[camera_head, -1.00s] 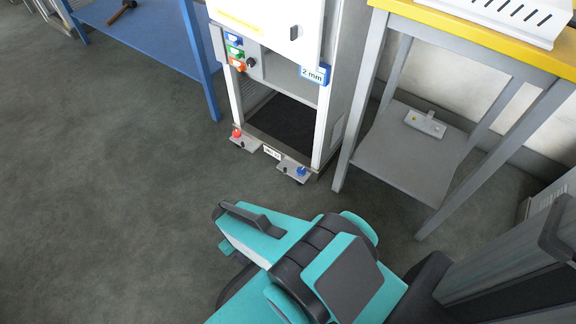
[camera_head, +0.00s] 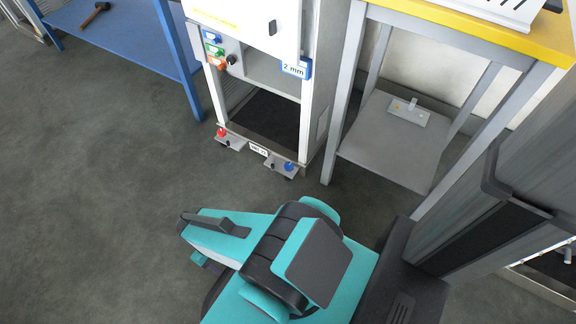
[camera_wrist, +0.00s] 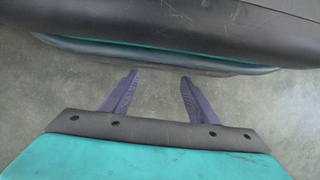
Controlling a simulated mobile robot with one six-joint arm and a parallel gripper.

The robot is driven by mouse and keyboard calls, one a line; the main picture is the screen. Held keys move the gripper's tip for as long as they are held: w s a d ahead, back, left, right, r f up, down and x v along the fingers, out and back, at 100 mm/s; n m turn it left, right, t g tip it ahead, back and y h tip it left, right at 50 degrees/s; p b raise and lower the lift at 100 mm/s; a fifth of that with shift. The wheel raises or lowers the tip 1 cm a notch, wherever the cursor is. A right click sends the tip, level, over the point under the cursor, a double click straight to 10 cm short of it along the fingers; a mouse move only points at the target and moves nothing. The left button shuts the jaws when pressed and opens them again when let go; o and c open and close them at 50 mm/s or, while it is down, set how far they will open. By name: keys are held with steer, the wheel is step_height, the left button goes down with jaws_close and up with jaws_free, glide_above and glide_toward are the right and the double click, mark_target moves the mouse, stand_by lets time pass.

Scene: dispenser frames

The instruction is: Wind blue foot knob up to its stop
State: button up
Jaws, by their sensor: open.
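The blue foot knob (camera_head: 289,166) stands on a small metal foot plate at the lower right front corner of the dispenser frame (camera_head: 311,110). A red foot knob (camera_head: 221,132) sits on the matching plate at the lower left corner. My gripper shows in the wrist view (camera_wrist: 158,80), with its two purple fingers apart and nothing between them. Below it there is bare floor and part of my own body. In the head view my folded arm is in front of the dispenser, apart from the blue knob, and my fingers are hidden there.
A grey table with a yellow top (camera_head: 470,35) stands right of the dispenser, its lower shelf (camera_head: 385,150) holding a small metal piece (camera_head: 409,111). A blue bench (camera_head: 120,40) with a hammer (camera_head: 96,14) is at the left. The floor (camera_head: 100,190) in front is clear.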

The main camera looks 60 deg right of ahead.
steer(key=w+d+m+t+y+b, duration=0.1)
steer(key=w+d+m+t+b, duration=0.15)
steer(key=w+d+m, duration=0.55)
step_height(320, 180, up, 10)
steer(key=f+m+t+h+b, duration=0.15)
steer(key=m+b, duration=0.45)
steer(key=m, duration=0.8)
glide_above(288, 166)
steer(key=shift+d+r+t+y, duration=0.1)
steer(key=shift+r+t+y, duration=0.15)
steer(key=shift+r+t, duration=0.2)
steer(key=shift+f+n, duration=0.1)
steer(key=shift+n, duration=0.2)
step_height(288, 166, down, 14)
steer(key=b, duration=0.5)
steer(key=shift+r, duration=0.2)
